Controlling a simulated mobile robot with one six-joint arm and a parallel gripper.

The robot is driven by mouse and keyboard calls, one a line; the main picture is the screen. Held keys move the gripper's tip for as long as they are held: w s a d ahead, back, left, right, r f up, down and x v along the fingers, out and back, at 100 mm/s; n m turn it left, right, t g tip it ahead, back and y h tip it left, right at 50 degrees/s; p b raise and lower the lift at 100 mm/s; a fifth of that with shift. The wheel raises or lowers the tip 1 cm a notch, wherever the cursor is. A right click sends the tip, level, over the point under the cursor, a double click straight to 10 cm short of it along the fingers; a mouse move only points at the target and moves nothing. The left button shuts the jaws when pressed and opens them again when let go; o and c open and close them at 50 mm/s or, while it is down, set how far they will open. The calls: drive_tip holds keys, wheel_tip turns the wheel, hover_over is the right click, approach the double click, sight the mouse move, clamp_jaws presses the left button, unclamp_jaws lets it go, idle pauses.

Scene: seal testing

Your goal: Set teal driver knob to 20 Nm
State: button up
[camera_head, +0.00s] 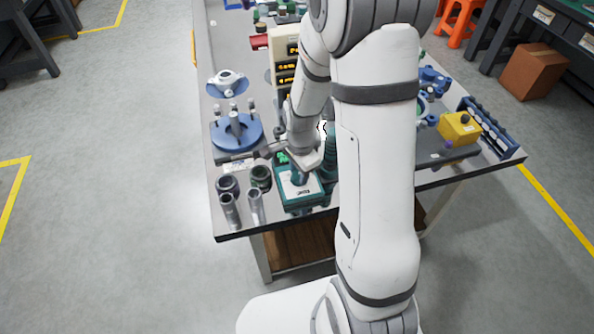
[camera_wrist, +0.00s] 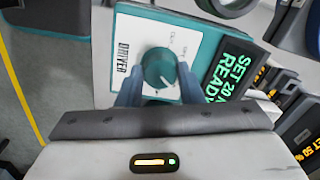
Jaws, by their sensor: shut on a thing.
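The teal driver box (camera_head: 304,201) sits near the front edge of the table. In the wrist view its white panel (camera_wrist: 128,50) reads DRIVER, and a green display (camera_wrist: 230,68) shows "SET 20" with the unit partly cut off, and "READY". The round teal knob (camera_wrist: 158,62) stands on the white panel, with a pale mark at its right edge. My gripper (camera_wrist: 159,80) has one blue finger on each side of the knob and is shut on it. In the head view my gripper (camera_head: 299,177) is over the box and hides most of the knob.
Dark round cups (camera_head: 228,184) and metal cylinders (camera_head: 255,205) stand just left of the box. A blue round fixture (camera_head: 237,132) is further back left. Display units (camera_head: 284,67) stand behind my arm. A yellow box (camera_head: 459,128) is at the right.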

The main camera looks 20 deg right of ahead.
idle(0.6)
drive_tip(key=o, duration=1)
drive_tip(key=shift+c, duration=0.2)
wheel_tip(320, 180, up, 8)
drive_tip(key=shift+s+f, duration=0.15)
drive_tip(key=shift+f, duration=0.1)
drive_tip(key=shift+r, duration=0.15)
